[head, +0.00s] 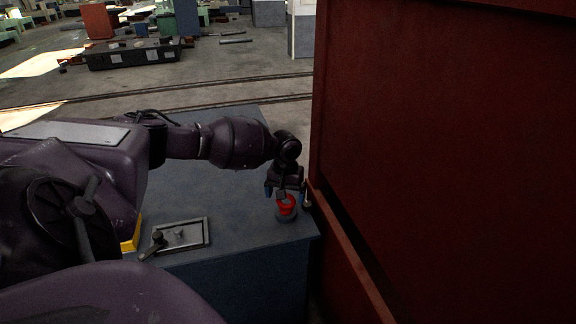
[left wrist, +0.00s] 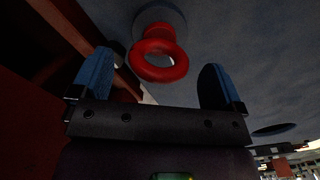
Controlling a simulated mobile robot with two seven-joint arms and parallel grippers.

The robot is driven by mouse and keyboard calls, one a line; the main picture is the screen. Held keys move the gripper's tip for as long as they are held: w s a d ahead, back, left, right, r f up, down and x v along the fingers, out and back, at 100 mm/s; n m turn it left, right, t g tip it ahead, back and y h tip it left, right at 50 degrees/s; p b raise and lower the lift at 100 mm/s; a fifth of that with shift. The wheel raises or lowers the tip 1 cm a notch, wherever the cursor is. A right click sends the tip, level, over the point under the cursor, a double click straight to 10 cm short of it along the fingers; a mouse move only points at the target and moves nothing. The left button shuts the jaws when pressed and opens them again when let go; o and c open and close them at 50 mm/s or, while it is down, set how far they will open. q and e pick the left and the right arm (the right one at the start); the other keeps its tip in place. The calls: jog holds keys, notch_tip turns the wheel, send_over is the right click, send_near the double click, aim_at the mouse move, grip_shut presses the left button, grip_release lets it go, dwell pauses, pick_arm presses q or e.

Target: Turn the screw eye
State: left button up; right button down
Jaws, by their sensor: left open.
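The screw eye (head: 287,204) is a red ring on a round grey base, near the right corner of the blue-grey bench top. In the left wrist view the red ring (left wrist: 160,75) shows its hole, with the round base behind it. My left gripper (head: 286,193) is right above and around the screw eye, pointing down. In the left wrist view its blue fingers (left wrist: 155,64) are spread wide, one on each side of the ring, with gaps to both. The gripper is open and holds nothing. My right gripper is not in view.
A large dark red machine wall (head: 450,150) stands close on the right, beside the bench edge. A small framed plate (head: 196,226) with a knob and lever lies on the bench top (head: 225,202) at the front left. The rear of the bench is clear.

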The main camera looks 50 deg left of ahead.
aim_at(286, 207)
pick_arm(q)
notch_tip(286, 207, down, 2)
jog(key=shift+f, duration=0.6)
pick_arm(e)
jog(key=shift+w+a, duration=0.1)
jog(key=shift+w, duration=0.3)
pick_arm(q)
jog(key=shift+c, duration=0.4)
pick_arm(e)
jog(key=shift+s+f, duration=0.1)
pick_arm(q)
jog(key=c, duration=0.9)
jog(key=shift+o, duration=0.2)
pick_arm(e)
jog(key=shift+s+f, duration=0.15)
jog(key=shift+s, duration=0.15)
